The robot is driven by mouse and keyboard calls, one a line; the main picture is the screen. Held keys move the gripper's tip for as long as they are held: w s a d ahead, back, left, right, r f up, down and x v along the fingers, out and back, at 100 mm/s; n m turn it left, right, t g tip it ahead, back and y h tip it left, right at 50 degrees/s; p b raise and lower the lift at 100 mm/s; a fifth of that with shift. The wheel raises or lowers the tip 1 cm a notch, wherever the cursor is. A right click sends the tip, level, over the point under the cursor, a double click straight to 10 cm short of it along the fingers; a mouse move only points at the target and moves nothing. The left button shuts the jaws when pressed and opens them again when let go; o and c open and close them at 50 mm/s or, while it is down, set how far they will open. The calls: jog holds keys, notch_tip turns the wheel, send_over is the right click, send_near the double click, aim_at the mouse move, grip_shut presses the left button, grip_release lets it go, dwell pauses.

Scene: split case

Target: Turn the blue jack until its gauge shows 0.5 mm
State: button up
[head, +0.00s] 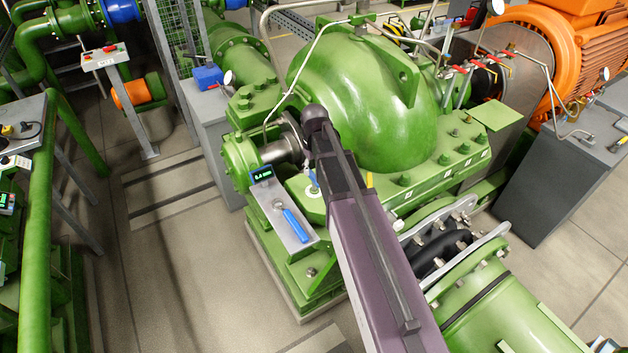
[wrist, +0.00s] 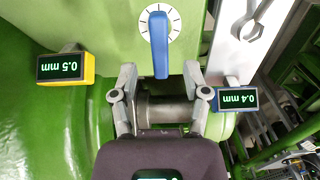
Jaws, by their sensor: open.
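The blue jack (wrist: 160,45) is a blue lever on a white dial with black marks, on the green machine casing; its blue part also shows beside my arm in the head view (head: 313,181). The blue-framed gauge (wrist: 236,98) reads 0.4 mm, upside down in the wrist view; in the head view the gauge (head: 262,175) is small. A yellow-framed gauge (wrist: 65,67) reads 0.5 mm. My gripper (wrist: 160,75) is open, its fingers either side of the lever's lower end with a gap on both sides. My arm hides the gripper in the head view.
A grey plate (head: 276,206) beside the jack carries a blue-handled wrench (head: 295,225); the wrench's head end shows in the wrist view (wrist: 247,20). A shaft (wrist: 165,112) lies beyond the fingers. The large green casing (head: 360,100) rises behind.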

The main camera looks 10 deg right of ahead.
aim_at(314, 176)
jog(key=shift+f+b, duration=1.4)
jog(key=shift+f, duration=0.35)
grip_shut()
